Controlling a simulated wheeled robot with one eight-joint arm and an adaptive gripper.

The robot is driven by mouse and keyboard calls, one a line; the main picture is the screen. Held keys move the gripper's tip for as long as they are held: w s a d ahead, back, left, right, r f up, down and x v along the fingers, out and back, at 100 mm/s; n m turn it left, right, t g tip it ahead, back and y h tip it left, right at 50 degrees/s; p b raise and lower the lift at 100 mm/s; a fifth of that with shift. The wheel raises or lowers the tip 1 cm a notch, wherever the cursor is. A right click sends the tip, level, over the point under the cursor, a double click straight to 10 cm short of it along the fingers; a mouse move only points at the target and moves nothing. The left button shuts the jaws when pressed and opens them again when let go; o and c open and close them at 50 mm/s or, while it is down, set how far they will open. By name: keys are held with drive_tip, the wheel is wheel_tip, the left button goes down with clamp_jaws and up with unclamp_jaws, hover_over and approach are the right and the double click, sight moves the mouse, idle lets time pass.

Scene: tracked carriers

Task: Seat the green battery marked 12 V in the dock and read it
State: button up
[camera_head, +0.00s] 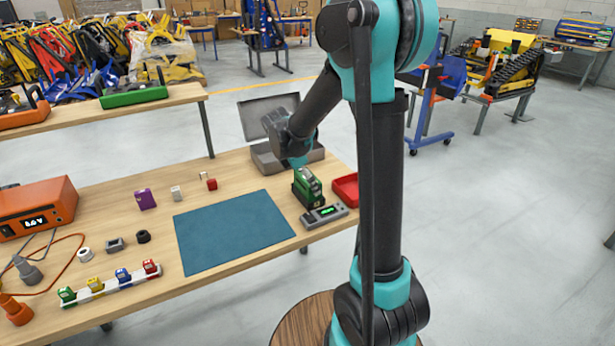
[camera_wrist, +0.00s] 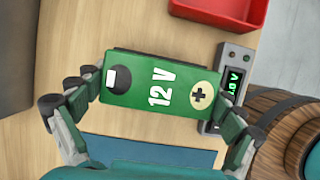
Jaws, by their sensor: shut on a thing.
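The green battery marked 12 V (camera_wrist: 150,85) is between the two fingers of my gripper (camera_wrist: 152,108) in the wrist view, with its printed face, plus sign and a black-and-white patch towards the camera. In the head view the green battery (camera_head: 307,190) is below my gripper (camera_head: 300,168), at the right end of the table. A grey unit with a lit green display (camera_head: 325,214), which may be the dock's readout, is right beside the battery. The wrist view shows this unit (camera_wrist: 237,65) too; its reading is partly covered. Whether the battery's underside touches anything is hidden.
A red tray (camera_head: 346,188) lies to the right, partly behind my arm. A grey case with a raised lid (camera_head: 268,165) stands behind. A blue mat (camera_head: 232,232) lies left, bare. Small coloured blocks stand on a white strip (camera_head: 112,284). An orange meter (camera_head: 38,207) is far left.

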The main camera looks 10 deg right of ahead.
drive_tip(key=shift+f, duration=0.1)
drive_tip(key=o, duration=1.5)
drive_tip(key=shift+o, duration=0.2)
drive_tip(key=v, duration=1.2)
drive_tip(key=m+t+y, duration=0.1)
drive_tip(key=m+y, duration=0.2)
drive_tip(key=m, duration=0.8)
hover_over(323, 217)
drive_tip(key=x, duration=0.2)
drive_tip(key=s+x, duration=0.1)
drive_tip(key=x, duration=0.2)
drive_tip(key=a+x, duration=0.1)
drive_tip(key=x, duration=0.1)
drive_tip(key=shift+s+f, duration=0.2)
drive_tip(key=shift+f, duration=0.4)
drive_tip(key=s+d+f+m+t+y, duration=0.1)
drive_tip(key=s+f+m, duration=0.6)
drive_tip(key=s+m, duration=0.2)
drive_tip(key=shift+s+d+m+t, duration=0.3)
drive_tip(key=shift+d+m+t, duration=0.1)
drive_tip(key=shift+m, duration=0.4)
drive_tip(key=shift+r, duration=0.1)
